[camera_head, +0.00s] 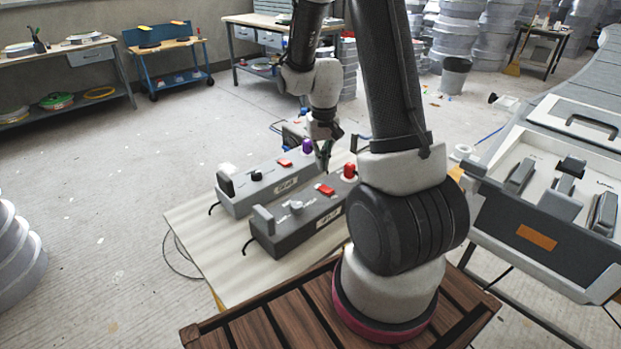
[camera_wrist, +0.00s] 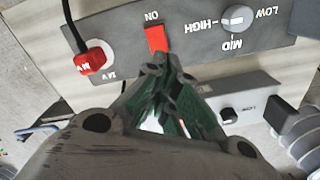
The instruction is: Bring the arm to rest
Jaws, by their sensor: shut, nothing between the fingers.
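My gripper (camera_head: 325,157) is shut and empty. In the head view it points down over the right end of two grey control boxes on a pale board. In the wrist view the closed fingertips (camera_wrist: 158,72) show just below a red switch (camera_wrist: 157,38) marked ON; I cannot tell whether they touch it. The near box (camera_head: 290,236) has a red plug, a red switch and a round knob (camera_wrist: 237,18). The far box (camera_head: 240,199) has a purple plug, a red switch and a dark knob. My arm reaches over both boxes from the right.
The pale board (camera_head: 200,245) carries both boxes, with cables at its edge. A slatted wooden surface (camera_head: 245,330) lies in front. A large grey machine (camera_head: 545,240) stands at the right. Workbenches (camera_head: 65,65) and a blue cart (camera_head: 170,60) stand behind. The floor at the left is mostly clear.

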